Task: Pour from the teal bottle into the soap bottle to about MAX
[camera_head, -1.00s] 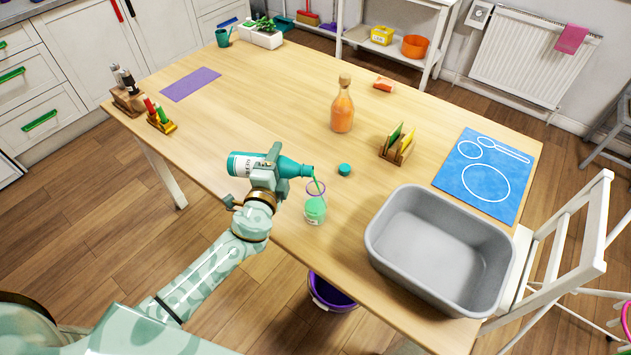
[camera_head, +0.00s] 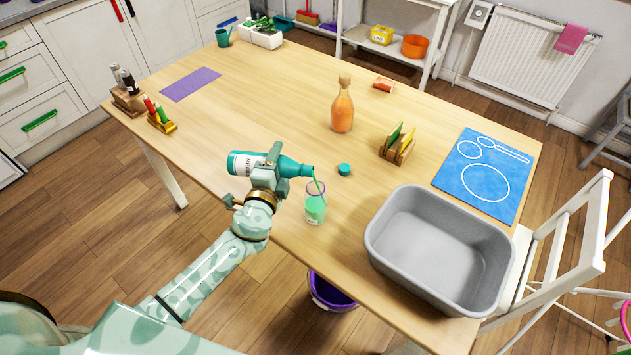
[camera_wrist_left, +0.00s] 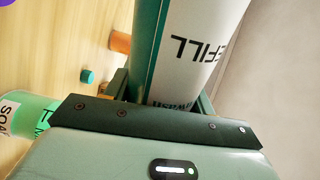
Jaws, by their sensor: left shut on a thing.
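My left gripper (camera_head: 268,174) is shut around the teal bottle (camera_head: 292,167) and holds it above the table's near edge. The bottle lies almost level, its mouth to the right, and a thin green stream runs from it into the soap bottle. The soap bottle (camera_head: 315,207) is clear with a purple rim and stands upright on the table, with green liquid well up inside; the MAX mark is too small to read. The wrist view shows the teal bottle's REFILL label (camera_wrist_left: 195,50) and part of the soap bottle (camera_wrist_left: 35,115). My right gripper is out of view.
A teal cap (camera_head: 344,169) lies behind the soap bottle. A grey basin (camera_head: 385,255) stands to the right, with a card holder (camera_head: 397,150) and an orange corked bottle (camera_head: 342,110) farther back. A purple bucket (camera_head: 325,290) is on the floor below the edge.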

